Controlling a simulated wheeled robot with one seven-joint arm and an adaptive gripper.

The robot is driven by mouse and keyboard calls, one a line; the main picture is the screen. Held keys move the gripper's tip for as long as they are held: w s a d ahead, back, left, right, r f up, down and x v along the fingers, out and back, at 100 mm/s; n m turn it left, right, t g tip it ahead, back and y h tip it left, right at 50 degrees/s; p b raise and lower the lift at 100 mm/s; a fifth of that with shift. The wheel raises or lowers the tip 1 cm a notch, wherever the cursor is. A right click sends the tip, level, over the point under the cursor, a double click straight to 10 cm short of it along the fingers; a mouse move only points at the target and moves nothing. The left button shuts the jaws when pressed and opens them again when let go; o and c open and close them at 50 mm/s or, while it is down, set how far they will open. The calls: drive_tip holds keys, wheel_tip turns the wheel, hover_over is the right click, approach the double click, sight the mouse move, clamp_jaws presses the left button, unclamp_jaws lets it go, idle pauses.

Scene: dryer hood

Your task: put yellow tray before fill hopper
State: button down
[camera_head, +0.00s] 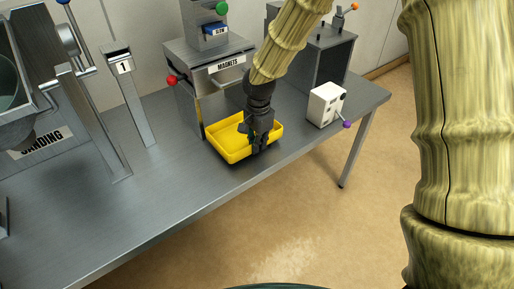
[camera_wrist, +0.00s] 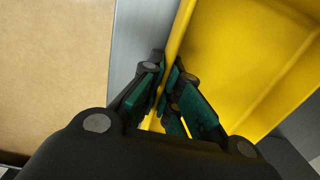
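The yellow tray (camera_head: 228,147) is on the grey table, in front of the machine labelled MAGNETS. My gripper (camera_head: 257,146) reaches down from above at the tray's right side. In the wrist view, the tray (camera_wrist: 240,60) fills the upper right. My gripper's green-padded fingers (camera_wrist: 172,88) are close together, one on each side of the tray's wall, and look shut on it. The dark fingertips partly hide the wall. The head view does not show clearly whether the tray's base touches the table. No part in view is labelled as a hopper.
The MAGNETS machine (camera_head: 215,68) has a red knob (camera_head: 171,80). A white box (camera_head: 325,104) with a purple-tipped lever stands right of the tray. A post marked 1 (camera_head: 125,68) and the SANDING machine (camera_head: 35,142) are left. The table's front (camera_head: 150,205) is clear.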

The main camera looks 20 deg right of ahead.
drive_tip(key=shift+f, duration=1.05)
drive_tip(key=shift+f, duration=0.1)
drive_tip(key=c, duration=1.6)
unclamp_jaws()
drive_tip(key=shift+c, duration=0.2)
wheel_tip(320, 180, up, 12)
drive_tip(key=shift+s, duration=0.1)
